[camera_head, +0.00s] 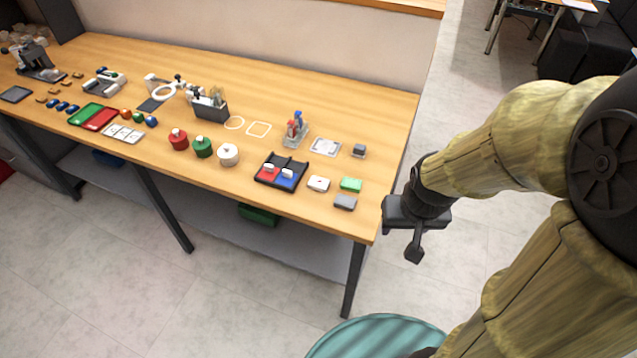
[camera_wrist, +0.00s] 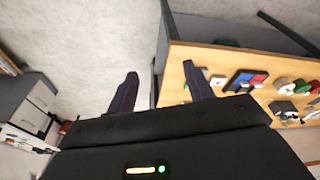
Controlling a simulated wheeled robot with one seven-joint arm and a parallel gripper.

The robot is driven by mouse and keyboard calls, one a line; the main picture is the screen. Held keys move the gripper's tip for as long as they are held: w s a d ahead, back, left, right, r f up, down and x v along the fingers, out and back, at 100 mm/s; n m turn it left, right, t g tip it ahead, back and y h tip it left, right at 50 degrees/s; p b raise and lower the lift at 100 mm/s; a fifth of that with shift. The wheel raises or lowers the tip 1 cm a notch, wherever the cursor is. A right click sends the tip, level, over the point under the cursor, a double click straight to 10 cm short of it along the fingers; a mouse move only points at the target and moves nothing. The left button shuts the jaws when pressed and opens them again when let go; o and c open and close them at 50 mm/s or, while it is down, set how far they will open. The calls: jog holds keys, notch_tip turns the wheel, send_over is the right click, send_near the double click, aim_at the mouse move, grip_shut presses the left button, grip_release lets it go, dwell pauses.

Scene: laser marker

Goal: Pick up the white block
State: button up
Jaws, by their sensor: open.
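A small white block (camera_head: 318,183) with a dark mark on top lies near the front right of the wooden table. It sits between a black tray with red and blue compartments (camera_head: 262,180) and a green block (camera_head: 351,184). A grey block (camera_head: 345,202) is just in front and to its right. My gripper (camera_head: 404,240) is off the table's right end, apart from the block. In the wrist view my gripper (camera_wrist: 160,88) is open, with nothing between its fingers. The white block also shows small in that view (camera_wrist: 218,80), right of the fingers.
The wooden table (camera_head: 330,95) has a clear strip along its back. Red, green and white round weights (camera_head: 228,155) stand left of the tray. A clear holder with red and blue items (camera_head: 296,132) stands behind. Floor is open in front; a teal round object (camera_head: 375,335) is below.

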jog(key=o, duration=0.5)
jog(key=w+a+f, duration=0.1)
jog(key=w+a, duration=0.1)
jog(key=w+a+f+t, duration=0.1)
jog(key=w+a, duration=0.2)
jog(key=w+a+f+m+t+y+b, duration=0.1)
jog(key=w+a+f, duration=0.1)
jog(key=shift+w+a+f, duration=0.1)
jog(key=shift+w+a, duration=0.05)
jog(key=shift+a, duration=0.05)
jog(key=m+t+h+b, duration=0.3)
jog(key=t, duration=0.3)
send_near(310, 204)
jog(key=w+r, duration=0.1)
jog(key=s+t+h, duration=0.1)
jog(key=s+a+f+t+h, duration=0.1)
jog(key=s+a+t+h, duration=0.1)
jog(key=t, duration=0.1)
jog(key=shift+s+a+f, duration=0.25)
jog(key=shift+s+f, duration=0.05)
jog(key=shift+s, duration=0.1)
jog(key=shift+w+b, duration=0.2)
jog(key=shift+b, duration=0.1)
jog(key=b+x, duration=0.2)
jog(key=x, duration=0.9)
jog(key=shift+w+d+b, duration=0.25)
jog(key=shift+b, duration=0.05)
jog(key=shift+s+r, duration=0.15)
